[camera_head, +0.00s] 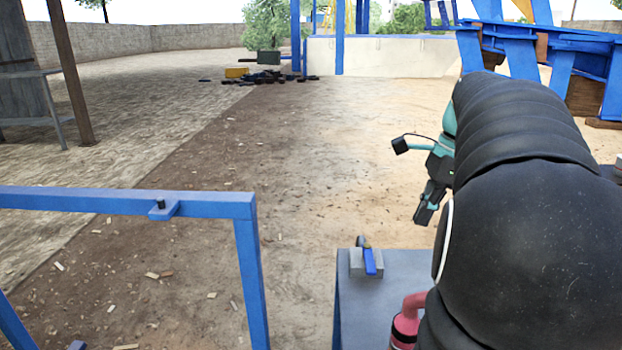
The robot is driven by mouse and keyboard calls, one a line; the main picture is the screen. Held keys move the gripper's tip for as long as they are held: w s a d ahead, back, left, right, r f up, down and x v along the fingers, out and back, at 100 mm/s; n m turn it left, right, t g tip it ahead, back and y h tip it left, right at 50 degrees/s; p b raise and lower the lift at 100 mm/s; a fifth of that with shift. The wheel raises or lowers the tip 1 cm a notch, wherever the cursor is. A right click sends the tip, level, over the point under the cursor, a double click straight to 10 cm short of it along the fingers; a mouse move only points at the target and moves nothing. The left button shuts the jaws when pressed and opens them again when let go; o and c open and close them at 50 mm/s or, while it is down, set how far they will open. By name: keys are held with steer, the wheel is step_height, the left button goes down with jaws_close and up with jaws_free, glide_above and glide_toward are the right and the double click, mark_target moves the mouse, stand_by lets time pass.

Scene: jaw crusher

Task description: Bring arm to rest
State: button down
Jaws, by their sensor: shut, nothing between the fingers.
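My gripper (425,212) shows right of the middle, pointing down, with its dark fingers shut and nothing between them. It hangs in the air, apart from the things around it in the picture. My black-sleeved arm fills the right side and hides part of the wrist and what lies behind it. A small black part on a cable sticks out to the left of the wrist.
A blue-grey box top (400,285) at the lower middle bears a grey block with a blue lever (369,262). A pink-handled item (405,325) is partly hidden by my arm. A blue rail frame (120,199) stands at left. Open ground lies beyond.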

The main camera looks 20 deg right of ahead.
steer(key=s+a+f+n+t+h, duration=0.1)
steer(key=s+a+f+n, duration=0.2)
steer(key=a+n, duration=0.4)
steer(key=s+a+f+n+t, duration=0.2)
steer(key=s+a+f+n, duration=0.1)
steer(key=a+n, duration=0.5)
steer(key=s+a+f+n+t+h, duration=0.1)
steer(key=s+a+f+n, duration=0.2)
steer(key=a+f+n, duration=0.2)
steer(key=a+n, duration=0.3)
steer(key=a, duration=0.2)
steer(key=shift+s+f+h, duration=0.2)
steer(key=shift+s+h, duration=0.1)
